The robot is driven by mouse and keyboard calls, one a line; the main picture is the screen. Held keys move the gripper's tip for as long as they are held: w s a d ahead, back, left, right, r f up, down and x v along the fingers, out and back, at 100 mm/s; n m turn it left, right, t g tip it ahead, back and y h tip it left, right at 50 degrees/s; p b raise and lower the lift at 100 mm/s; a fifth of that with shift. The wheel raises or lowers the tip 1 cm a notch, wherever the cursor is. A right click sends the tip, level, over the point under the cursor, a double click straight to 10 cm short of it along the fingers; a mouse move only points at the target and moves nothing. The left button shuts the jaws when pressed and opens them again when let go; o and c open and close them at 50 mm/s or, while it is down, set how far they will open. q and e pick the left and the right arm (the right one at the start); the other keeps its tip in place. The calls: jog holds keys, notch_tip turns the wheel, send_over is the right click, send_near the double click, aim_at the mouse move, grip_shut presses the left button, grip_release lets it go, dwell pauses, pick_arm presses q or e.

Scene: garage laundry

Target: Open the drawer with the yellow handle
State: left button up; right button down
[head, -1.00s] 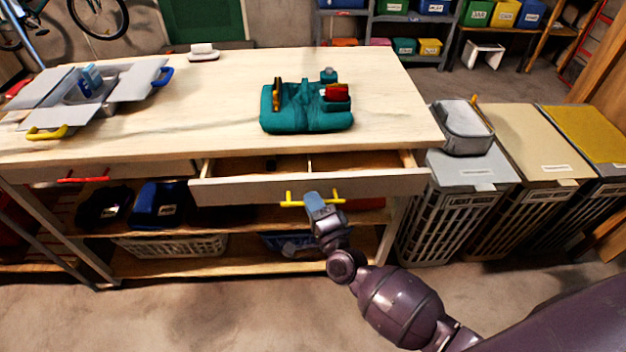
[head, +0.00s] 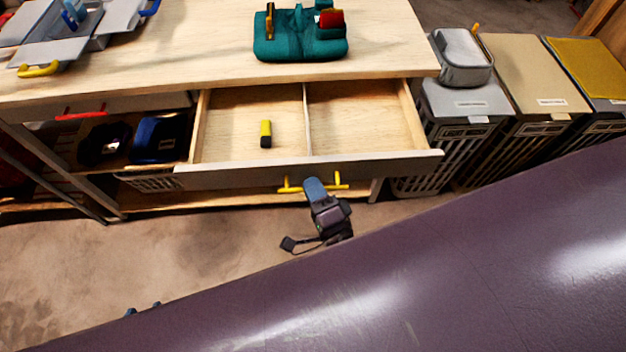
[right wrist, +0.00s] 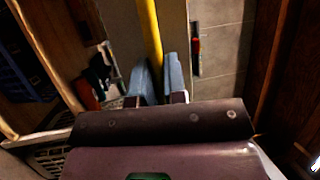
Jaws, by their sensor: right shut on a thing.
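The drawer (head: 350,168) with the yellow handle (head: 291,187) is pulled well out from under the wooden workbench (head: 200,68). My right gripper (head: 314,186) is shut on the middle of the yellow handle. In the right wrist view the yellow bar (right wrist: 150,35) runs between the two blue-grey fingers (right wrist: 157,75). The open drawer has a divider, and a small yellow and black object (head: 265,134) lies in its left compartment. Small bluish tips near the lower left of the head view may belong to my left gripper; the rest is hidden.
A red-handled drawer (head: 80,114) at the left is shut. A teal organizer (head: 300,45) and a grey box with a yellow handle (head: 40,70) sit on the bench. Lidded hampers (head: 530,75) stand right of it. My large purple arm link covers much of the lower view.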

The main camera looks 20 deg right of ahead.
jog(key=c, duration=1.2)
grip_release()
jog(key=shift+s, duration=0.1)
jog(key=v, duration=1)
jog(key=shift+s+f+b, duration=0.1)
jog(key=shift+s+b, duration=0.2)
jog(key=shift+b, duration=0.05)
